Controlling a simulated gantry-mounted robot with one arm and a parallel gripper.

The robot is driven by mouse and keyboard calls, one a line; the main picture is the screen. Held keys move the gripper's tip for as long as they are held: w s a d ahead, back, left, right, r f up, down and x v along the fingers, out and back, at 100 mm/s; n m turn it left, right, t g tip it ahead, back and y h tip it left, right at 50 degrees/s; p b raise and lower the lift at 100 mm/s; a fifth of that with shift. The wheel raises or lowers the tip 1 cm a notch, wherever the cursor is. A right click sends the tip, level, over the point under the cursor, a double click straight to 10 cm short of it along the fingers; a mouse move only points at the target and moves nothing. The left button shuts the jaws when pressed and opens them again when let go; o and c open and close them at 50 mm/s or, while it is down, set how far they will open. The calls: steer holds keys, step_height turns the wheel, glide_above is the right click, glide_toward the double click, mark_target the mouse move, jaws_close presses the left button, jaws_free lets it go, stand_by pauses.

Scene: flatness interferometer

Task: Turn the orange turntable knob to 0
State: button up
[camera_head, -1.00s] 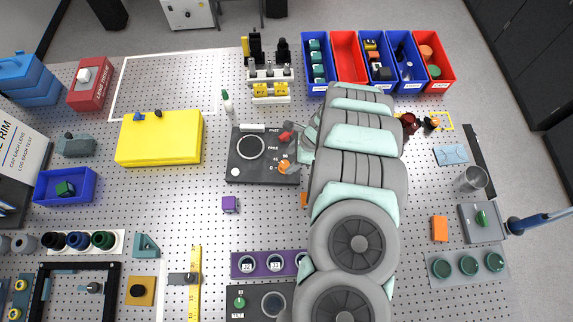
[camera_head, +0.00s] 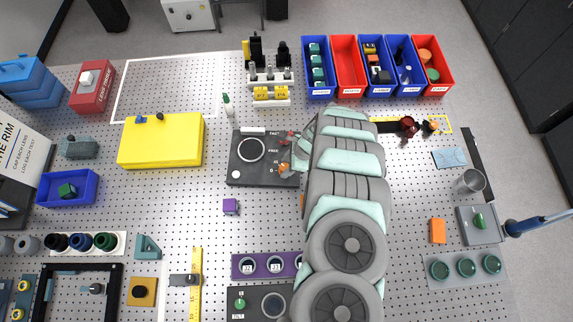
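The dark instrument panel (camera_head: 250,176) lies near the middle of the pegboard table, with a round dial and a white button. The orange turntable knob (camera_head: 284,169) is at its right edge, beside the printed marks 45 and 0. Its pointer is too small to read. My gripper (camera_head: 295,164) is at the right edge of the panel, close to the knob. My arm hides most of the gripper, so I cannot tell whether its fingers touch the knob or are open.
A red knob (camera_head: 287,137) is at the panel's upper right. A purple cube (camera_head: 231,206) lies below the panel. A yellow case (camera_head: 160,140) is to the left, and a green-capped bottle (camera_head: 228,106) stands above. Blue and red bins (camera_head: 349,88) line the back.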

jaws_close()
steer(key=shift+f+b, duration=0.1)
steer(key=shift+b, duration=0.25)
steer(key=shift+w+f+n+b, duration=0.1)
steer(key=shift+n+b, duration=0.5)
steer(key=shift+b, duration=0.15)
steer(key=n+g+b, duration=0.1)
steer(key=n+b, duration=0.1)
steer(key=b, duration=0.1)
steer(key=shift+w+f, duration=0.1)
steer(key=n+g+b, duration=0.1)
steer(key=n+b, duration=0.2)
steer(key=shift+h, duration=0.4)
steer(key=shift+a+r+n+g+b, duration=0.15)
steer(key=shift+n+g+b, duration=0.1)
steer(key=shift+n+b, duration=0.3)
steer(key=shift+d+r+n+g+b, duration=0.1)
steer(key=shift+n+g+b, duration=0.2)
steer(key=shift+n, duration=0.45)
steer(key=shift+h, duration=0.3)
